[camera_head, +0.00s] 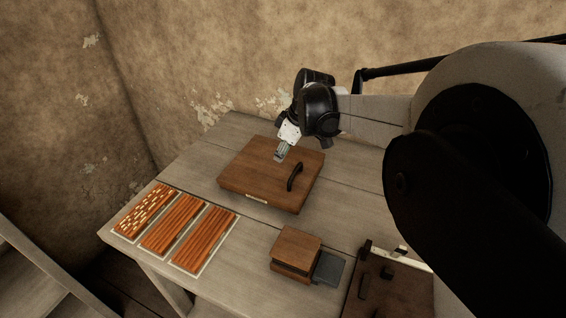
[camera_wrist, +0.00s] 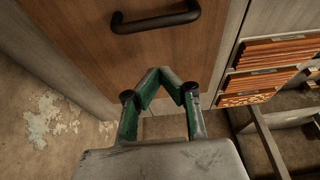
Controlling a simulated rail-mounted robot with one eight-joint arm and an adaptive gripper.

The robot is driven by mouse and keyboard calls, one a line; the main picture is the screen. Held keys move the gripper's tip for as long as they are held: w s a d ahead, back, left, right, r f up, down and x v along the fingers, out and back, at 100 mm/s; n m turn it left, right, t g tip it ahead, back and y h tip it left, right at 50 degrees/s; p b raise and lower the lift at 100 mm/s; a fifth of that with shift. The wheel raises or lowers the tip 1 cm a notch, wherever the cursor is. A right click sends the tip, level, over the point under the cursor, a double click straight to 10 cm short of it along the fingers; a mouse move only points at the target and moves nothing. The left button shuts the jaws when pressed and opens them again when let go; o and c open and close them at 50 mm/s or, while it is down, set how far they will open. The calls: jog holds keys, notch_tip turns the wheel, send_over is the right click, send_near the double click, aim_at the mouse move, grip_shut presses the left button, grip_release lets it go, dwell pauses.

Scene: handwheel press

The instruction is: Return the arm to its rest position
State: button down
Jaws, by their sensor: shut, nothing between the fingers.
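My arm reaches from the right over the table in the head view. My gripper (camera_head: 281,154) is over the far part of a wooden box or board (camera_head: 240,173) with a dark handle (camera_head: 294,177). In the wrist view my gripper (camera_wrist: 160,72) has green fingers that meet at the tips, with nothing between them. The wooden panel (camera_wrist: 75,40) and its black handle (camera_wrist: 155,18) lie beyond the fingertips there. The handle is apart from the fingers. I cannot tell the exact height of the fingertips above the wood.
Three trays of orange-brown strips (camera_head: 172,229) lie at the table's left end. A small wooden block (camera_head: 296,250) with a grey plate (camera_head: 328,267) stands near the front. Another dark wooden piece (camera_head: 390,290) is at the lower right. A plastered wall (camera_head: 200,60) stands behind the table.

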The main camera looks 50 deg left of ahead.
jog(key=v, duration=0.8)
jog(key=shift+d, duration=0.3)
jog(key=shift+w+r, duration=0.1)
jog(key=shift+r, duration=0.05)
